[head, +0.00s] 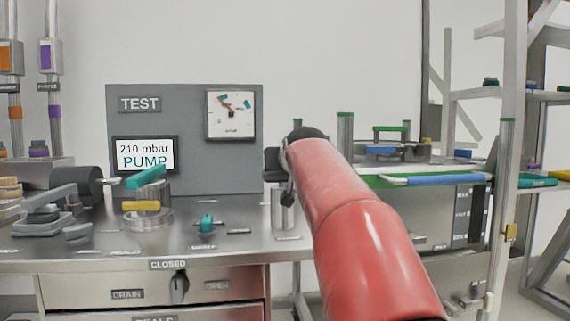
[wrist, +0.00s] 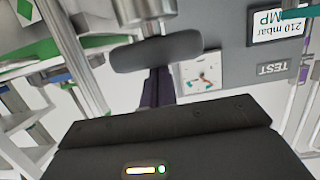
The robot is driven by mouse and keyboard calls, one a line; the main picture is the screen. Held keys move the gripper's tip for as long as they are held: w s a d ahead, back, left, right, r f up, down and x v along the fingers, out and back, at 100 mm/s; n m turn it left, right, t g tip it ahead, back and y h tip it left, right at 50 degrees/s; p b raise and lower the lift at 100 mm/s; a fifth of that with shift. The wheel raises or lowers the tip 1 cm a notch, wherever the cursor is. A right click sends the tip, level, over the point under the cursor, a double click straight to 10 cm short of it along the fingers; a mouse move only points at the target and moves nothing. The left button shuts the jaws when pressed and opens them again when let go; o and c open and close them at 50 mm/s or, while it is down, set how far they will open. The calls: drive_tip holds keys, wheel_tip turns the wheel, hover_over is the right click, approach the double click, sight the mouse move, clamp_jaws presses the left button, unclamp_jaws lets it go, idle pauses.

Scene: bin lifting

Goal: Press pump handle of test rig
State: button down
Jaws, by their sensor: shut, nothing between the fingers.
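The test rig is a grey panel (head: 215,165) marked TEST. The handle shows whole in the wrist view (wrist: 155,52), where the picture is upside down. My gripper (wrist: 157,85) is shut and empty, its dark fingers close to the handle's middle. I cannot tell whether they touch it. The arm hides the gripper in the head view.
The steel bench (head: 120,239) carries a teal lever (head: 147,177), a yellow part (head: 141,206) and a small teal knob (head: 207,222) left of the pump. A drawer front with a CLOSED label (head: 168,265) is below. A rack with a blue-handled tray (head: 435,181) stands right.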

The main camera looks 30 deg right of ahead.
wheel_tip(320, 180, up, 4)
drive_tip(key=p, duration=0.4)
drive_tip(key=b+v, duration=0.2)
drive_tip(key=v, duration=0.8)
drive_tip(key=r, duration=0.5)
drive_tip(key=shift+a+r+p, duration=0.2)
drive_tip(key=shift+a+p, duration=0.1)
drive_tip(key=shift+p, duration=0.05)
